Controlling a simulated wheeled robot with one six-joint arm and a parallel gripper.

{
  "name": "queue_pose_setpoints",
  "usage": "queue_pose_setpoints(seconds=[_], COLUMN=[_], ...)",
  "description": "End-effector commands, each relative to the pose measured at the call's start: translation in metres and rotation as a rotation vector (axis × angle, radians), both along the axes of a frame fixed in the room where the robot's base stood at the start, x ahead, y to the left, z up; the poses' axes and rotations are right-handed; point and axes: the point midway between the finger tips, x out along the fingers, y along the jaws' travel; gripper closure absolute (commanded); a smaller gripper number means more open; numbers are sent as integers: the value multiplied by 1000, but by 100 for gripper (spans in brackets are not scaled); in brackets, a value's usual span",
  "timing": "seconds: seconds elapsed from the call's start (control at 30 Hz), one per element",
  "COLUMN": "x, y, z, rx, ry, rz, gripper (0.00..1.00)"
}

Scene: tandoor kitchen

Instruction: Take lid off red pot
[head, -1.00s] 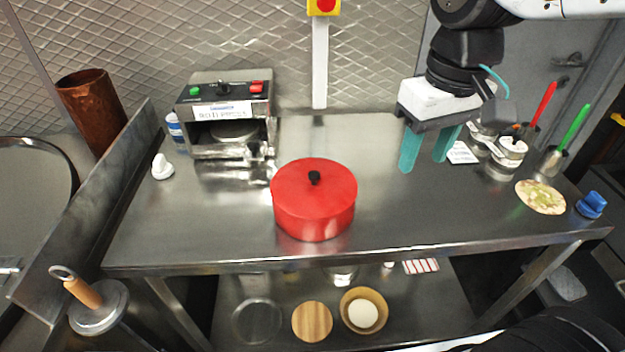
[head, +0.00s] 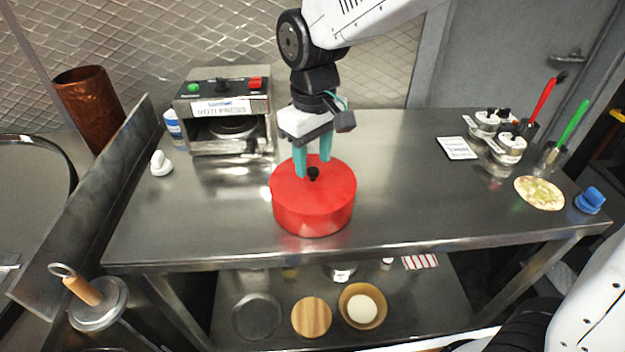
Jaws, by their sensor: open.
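The red pot (head: 312,215) stands on the steel table with its red lid (head: 335,184) on top. The lid has a small black knob (head: 313,173) at its middle. My gripper (head: 313,168) has teal fingers and points down over the lid, at or just behind the knob. Its fingers are apart, with nothing between them that I can see. I cannot tell whether the fingertips touch the lid.
A roti press (head: 226,115) stands at the back left of the steel table (head: 420,205), with a white object (head: 160,164) beside it. Canisters (head: 508,148), a flatbread (head: 539,193) and a blue object (head: 590,200) are at the right. The table around the pot is clear.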

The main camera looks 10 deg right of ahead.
Motion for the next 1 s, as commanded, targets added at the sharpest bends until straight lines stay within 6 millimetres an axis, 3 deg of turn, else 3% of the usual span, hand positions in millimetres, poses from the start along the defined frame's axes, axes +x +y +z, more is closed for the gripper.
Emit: queue_pose_setpoints(seconds=[0.13, 0.4, 0.57, 1.0], x=[0, 0, 0, 0], y=[0, 0, 1, 1], z=[-17, -20, -19, -14], rx=[0, 1, 1, 2], ry=[0, -1, -1, -4], rz=[0, 0, 0, 0], gripper=[55, 55, 99, 100])
